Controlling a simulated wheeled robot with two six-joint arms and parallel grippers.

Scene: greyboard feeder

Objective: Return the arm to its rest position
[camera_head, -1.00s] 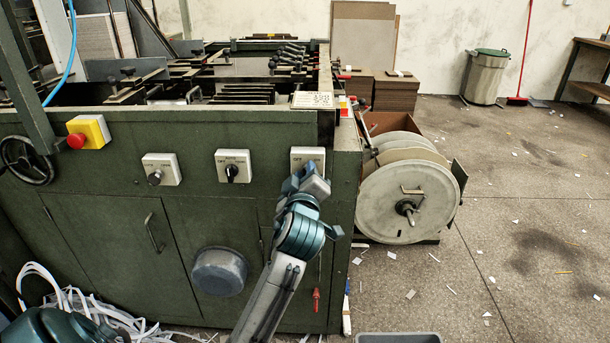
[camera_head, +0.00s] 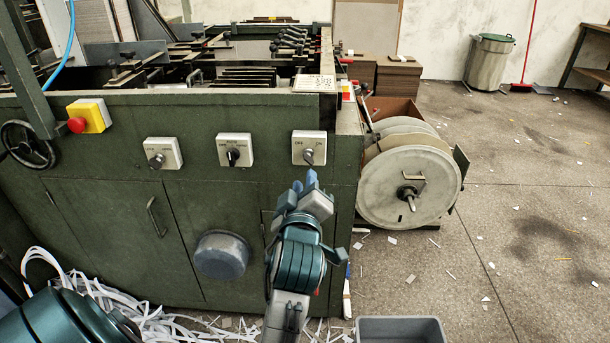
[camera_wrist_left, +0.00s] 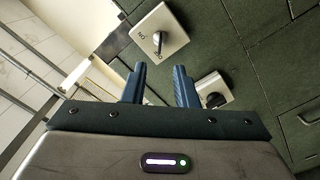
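My left gripper (camera_head: 306,182) is in front of the green machine's front panel, just below the rightmost rotary switch (camera_head: 309,148). One switch (camera_wrist_left: 158,36) lies beyond the fingertips there, and another switch (camera_wrist_left: 214,90) is partly hidden behind the right finger. My right gripper is in neither view.
The green machine (camera_head: 110,210) fills the left and middle. A grey bin (camera_head: 401,330) is at the bottom edge. The floor at right is mostly clear, with scraps.

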